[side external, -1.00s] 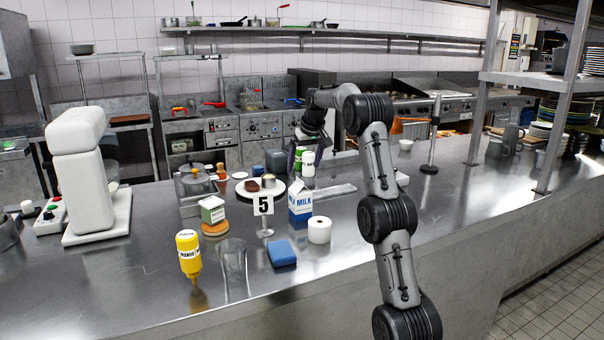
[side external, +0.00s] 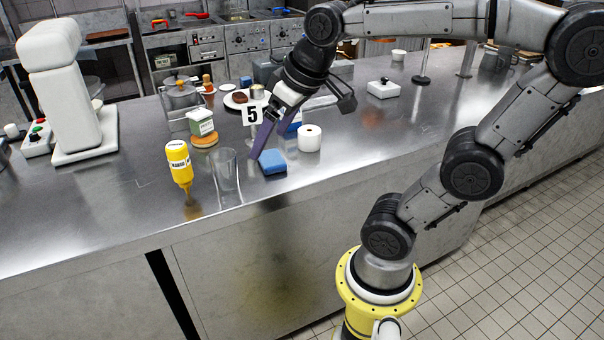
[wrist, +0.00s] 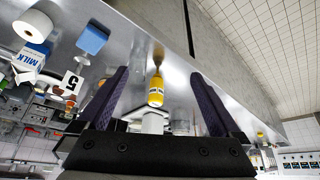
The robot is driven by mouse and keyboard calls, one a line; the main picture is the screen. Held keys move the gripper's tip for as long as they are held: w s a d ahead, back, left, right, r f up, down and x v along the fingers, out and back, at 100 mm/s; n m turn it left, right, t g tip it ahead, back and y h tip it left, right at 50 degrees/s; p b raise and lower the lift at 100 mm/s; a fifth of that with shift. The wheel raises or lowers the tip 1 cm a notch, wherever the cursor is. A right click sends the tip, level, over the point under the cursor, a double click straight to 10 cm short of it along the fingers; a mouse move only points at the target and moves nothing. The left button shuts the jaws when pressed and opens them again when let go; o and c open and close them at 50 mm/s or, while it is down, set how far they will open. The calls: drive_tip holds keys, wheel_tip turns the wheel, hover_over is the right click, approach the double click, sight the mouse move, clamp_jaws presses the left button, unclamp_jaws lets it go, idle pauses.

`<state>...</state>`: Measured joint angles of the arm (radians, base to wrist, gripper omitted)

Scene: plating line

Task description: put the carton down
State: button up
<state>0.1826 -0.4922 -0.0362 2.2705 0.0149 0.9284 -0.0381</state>
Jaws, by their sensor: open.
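The milk carton (wrist: 28,62), white and blue with "MILK" on its side, stands on the steel counter (side external: 330,165) between the number 5 sign and the white roll. In the side view my gripper hides most of it; a blue strip of the carton (side external: 295,121) shows beside the fingers. My gripper (side external: 265,140) is open and empty, its purple fingers angled down in front of the carton, near the blue sponge. In the wrist view the fingers of my gripper (wrist: 158,78) are spread apart, with the yellow bottle beyond them and the carton off to the left.
The white roll (side external: 309,138), blue sponge (side external: 272,161), number 5 sign (side external: 252,114), clear glass (side external: 226,170) and yellow bottle (side external: 179,163) stand close by. A white knobbed box (side external: 383,90) is farther right. The counter is clear right of the roll.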

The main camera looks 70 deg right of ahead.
drive_tip(key=s+a+f+n, duration=0.1)
drive_tip(key=s+a+f, duration=0.3)
drive_tip(key=s, duration=0.2)
drive_tip(key=shift+s+f+n+y, duration=0.4)
